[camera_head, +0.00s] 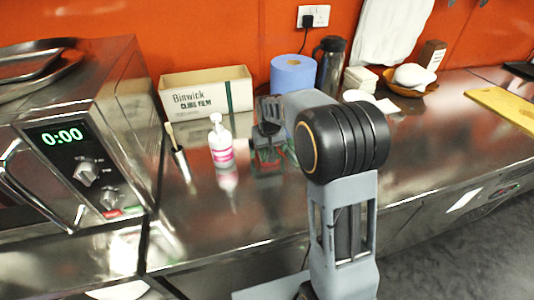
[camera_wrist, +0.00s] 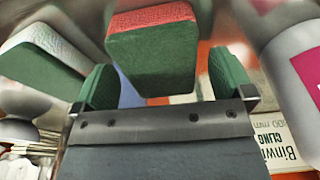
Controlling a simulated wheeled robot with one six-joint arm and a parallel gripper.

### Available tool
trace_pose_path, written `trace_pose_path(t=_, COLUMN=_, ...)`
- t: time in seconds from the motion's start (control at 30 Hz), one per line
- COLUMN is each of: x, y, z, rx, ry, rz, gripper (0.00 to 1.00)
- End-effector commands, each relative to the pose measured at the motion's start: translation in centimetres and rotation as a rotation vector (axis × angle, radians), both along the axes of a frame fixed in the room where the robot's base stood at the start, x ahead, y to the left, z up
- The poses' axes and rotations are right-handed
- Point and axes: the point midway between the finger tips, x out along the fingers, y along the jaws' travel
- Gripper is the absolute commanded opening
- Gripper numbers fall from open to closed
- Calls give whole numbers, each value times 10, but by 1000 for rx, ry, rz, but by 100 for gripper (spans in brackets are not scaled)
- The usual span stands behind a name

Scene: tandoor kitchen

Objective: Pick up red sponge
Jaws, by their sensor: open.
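The red sponge (camera_wrist: 152,52) is a block with a red face and a dark green face, in the upper middle of the wrist view. My gripper (camera_wrist: 163,68) is open, with one green-padded finger on each side of the sponge. Gaps show between the sponge and both fingers, and the fingers are not closed on it. In the head view my gripper (camera_head: 268,138) is low over the steel counter, right of the white bottle. The sponge is mostly hidden there by my arm and gripper.
A second sponge, pale and green (camera_wrist: 45,60), lies left of the red one in the wrist view. A white bottle with a pink label (camera_head: 221,150) stands close on the other side. Behind are a cling film box (camera_head: 205,92), blue roll (camera_head: 293,75) and dark flask (camera_head: 330,65).

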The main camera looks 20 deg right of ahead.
Motion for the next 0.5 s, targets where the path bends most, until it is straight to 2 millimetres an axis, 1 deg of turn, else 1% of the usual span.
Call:
trace_pose_path(t=0.03, x=0, y=0, z=-5, rx=0, ry=1, rz=0, gripper=99)
trace_pose_path(t=0.1, x=1, y=0, z=-8, rx=0, ry=0, rz=0, gripper=99)
trace_pose_path(t=0.37, x=1, y=0, z=-10, rx=0, ry=0, rz=0, gripper=99)
trace_pose_path(t=0.5, x=1, y=0, z=-10, rx=0, ry=0, rz=0, gripper=87)
